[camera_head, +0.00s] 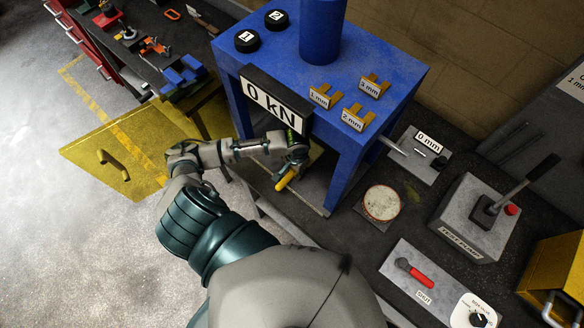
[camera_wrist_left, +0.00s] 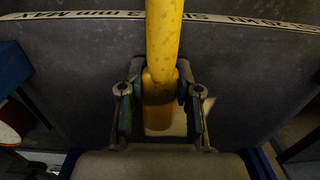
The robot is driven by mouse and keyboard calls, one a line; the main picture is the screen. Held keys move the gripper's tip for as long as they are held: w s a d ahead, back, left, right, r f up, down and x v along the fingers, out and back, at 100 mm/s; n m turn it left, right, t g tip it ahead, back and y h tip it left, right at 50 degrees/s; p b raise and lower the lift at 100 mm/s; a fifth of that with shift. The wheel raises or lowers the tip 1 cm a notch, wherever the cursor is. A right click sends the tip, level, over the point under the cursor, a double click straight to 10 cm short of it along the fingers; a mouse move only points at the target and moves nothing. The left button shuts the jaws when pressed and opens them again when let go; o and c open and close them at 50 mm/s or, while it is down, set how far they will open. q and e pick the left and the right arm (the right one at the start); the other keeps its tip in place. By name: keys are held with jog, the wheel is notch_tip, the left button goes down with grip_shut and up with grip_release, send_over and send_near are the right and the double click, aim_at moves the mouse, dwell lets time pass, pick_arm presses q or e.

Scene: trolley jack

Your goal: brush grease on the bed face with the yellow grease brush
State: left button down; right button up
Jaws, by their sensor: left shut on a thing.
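The yellow grease brush (camera_head: 287,179) is held in my left gripper (camera_head: 295,163), under the front of the blue press frame. In the left wrist view the yellow handle (camera_wrist_left: 163,45) runs upright between the two fingers of my left gripper (camera_wrist_left: 160,100), which are shut on it. The brush's bristles cannot be made out. The bed face is not clear in the head view, where my arm and the press cover much of the space. A dark grey surface (camera_wrist_left: 80,75) with a printed strip lies beyond the brush in the wrist view. My right gripper is not in view.
The blue press (camera_head: 345,165) stands around the gripper, with its "0 kN" display above. A round tin (camera_head: 383,202) with a pale top, a gauge block (camera_head: 415,155) and a test pump (camera_head: 475,220) stand right. A yellow door (camera_head: 125,150) hangs open left.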

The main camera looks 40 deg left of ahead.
pick_arm(q)
jog(key=shift+s+d+f, duration=0.1)
jog(key=shift+d, duration=0.7)
jog(key=shift+r, duration=3.55)
